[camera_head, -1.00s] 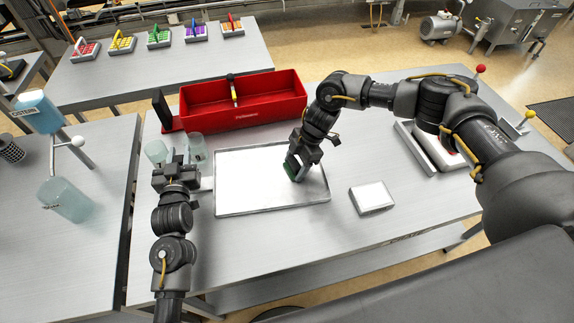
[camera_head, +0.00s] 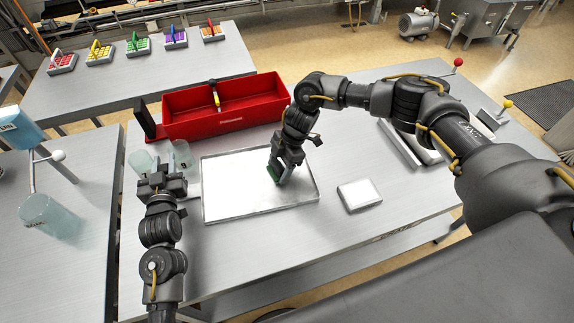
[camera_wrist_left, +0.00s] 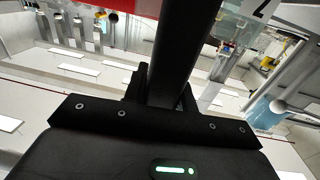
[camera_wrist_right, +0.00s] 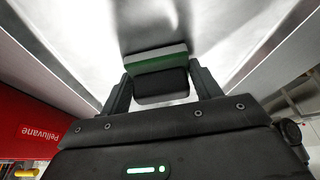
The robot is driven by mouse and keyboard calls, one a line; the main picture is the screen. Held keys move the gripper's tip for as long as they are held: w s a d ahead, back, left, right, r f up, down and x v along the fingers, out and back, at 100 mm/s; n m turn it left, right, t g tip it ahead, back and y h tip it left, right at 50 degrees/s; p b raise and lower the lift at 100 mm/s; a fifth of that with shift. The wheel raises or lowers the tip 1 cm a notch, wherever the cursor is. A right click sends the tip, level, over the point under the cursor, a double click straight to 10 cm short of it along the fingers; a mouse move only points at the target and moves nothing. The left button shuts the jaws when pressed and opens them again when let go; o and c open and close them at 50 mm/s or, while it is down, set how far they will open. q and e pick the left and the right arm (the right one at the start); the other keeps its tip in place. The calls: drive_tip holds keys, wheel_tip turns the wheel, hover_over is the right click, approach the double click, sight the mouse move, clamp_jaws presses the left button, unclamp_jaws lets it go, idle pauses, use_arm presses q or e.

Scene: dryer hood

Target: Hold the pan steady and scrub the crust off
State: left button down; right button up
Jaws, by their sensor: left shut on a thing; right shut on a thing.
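The pan (camera_head: 230,205) is a shallow, bright metal tray flat on the table, its floor mostly pale. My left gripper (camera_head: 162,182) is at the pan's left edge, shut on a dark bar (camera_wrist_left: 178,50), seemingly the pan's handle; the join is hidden. My right gripper (camera_head: 277,172) points down into the right half of the pan, shut on a green and black scrubber (camera_head: 273,173). In the right wrist view the scrubber (camera_wrist_right: 157,62) sits between the fingers against the pan floor. A dull grey patch (camera_wrist_right: 150,20) shows beyond it; whether it is crust I cannot tell.
A red bin (camera_head: 195,120) stands behind the pan. Clear cups (camera_head: 182,157) stand close to my left gripper. A small white-topped block (camera_head: 359,194) lies right of the pan. Another tray (camera_head: 400,145) is partly hidden behind my right arm. The front table strip is clear.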

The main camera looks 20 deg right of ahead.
sight(251, 180)
use_arm(q)
drive_tip(key=shift+f, duration=0.15)
use_arm(e)
drive_tip(key=a, duration=0.7)
drive_tip(key=shift+w+a, duration=0.1)
drive_tip(key=shift+w, duration=0.15)
drive_tip(key=shift+a, duration=0.15)
wheel_tip(251, 180, up, 8)
drive_tip(key=shift+r, duration=0.2)
use_arm(q)
drive_tip(key=c, duration=1.6)
unclamp_jaws()
drive_tip(key=o, duration=0.5)
drive_tip(key=shift+w, duration=0.1)
use_arm(e)
drive_tip(key=shift+w+f, duration=0.1)
drive_tip(key=shift+w, duration=0.05)
use_arm(q)
drive_tip(key=shift+o, duration=0.2)
drive_tip(key=s+a, duration=0.1)
drive_tip(key=s, duration=1.1)
